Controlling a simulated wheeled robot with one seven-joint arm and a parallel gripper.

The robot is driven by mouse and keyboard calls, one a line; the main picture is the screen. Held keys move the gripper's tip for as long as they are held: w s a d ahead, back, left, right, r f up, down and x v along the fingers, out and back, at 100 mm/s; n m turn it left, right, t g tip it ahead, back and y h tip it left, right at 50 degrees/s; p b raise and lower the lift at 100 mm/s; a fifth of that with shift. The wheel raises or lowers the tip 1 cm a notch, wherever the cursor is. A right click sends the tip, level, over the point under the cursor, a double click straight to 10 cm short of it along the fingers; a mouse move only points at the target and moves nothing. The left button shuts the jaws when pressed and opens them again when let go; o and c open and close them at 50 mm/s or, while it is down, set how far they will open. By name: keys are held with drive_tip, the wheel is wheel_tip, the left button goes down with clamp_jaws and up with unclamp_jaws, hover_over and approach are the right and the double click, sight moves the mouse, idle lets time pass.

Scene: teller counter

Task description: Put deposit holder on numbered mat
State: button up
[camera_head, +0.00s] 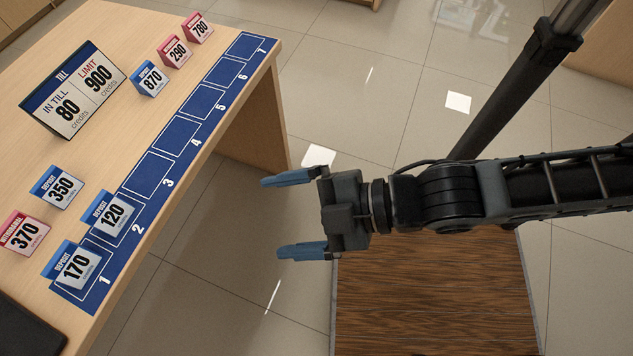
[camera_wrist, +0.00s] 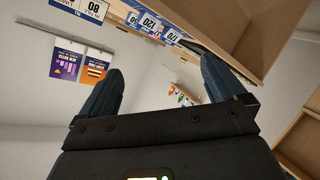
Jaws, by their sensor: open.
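The blue numbered mat (camera_head: 182,134) runs along the counter's edge, with squares 1 to 7. The blue deposit holder 170 (camera_head: 75,267) stands on square 1 and deposit holder 120 (camera_head: 110,214) on square 2; squares 3 to 7 are empty. Deposit holder 350 (camera_head: 61,188) and deposit holder 870 (camera_head: 151,80) stand off the mat on the wood. My gripper (camera_head: 274,217) is open and empty, right of the counter and apart from it. In the wrist view, holder 120 (camera_wrist: 149,22) and holder 170 (camera_wrist: 172,36) show beyond the open fingers (camera_wrist: 163,72).
Red-topped holders 370 (camera_head: 24,235), 290 (camera_head: 175,52) and 780 (camera_head: 198,28) stand on the counter (camera_head: 110,135). A till sign (camera_head: 73,89) reads in till 80, limit 900. A dark flat object (camera_head: 25,335) lies at the near left corner. Tiled floor is open beside the counter.

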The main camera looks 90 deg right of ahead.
drive_tip(key=s+d+r+m, duration=0.1)
drive_tip(key=s+r+m, duration=0.4)
drive_tip(key=m, duration=0.3)
drive_tip(key=shift+d+r+t+h, duration=0.15)
drive_tip(key=shift+d+t+h, duration=0.2)
drive_tip(key=shift+t+h, duration=0.05)
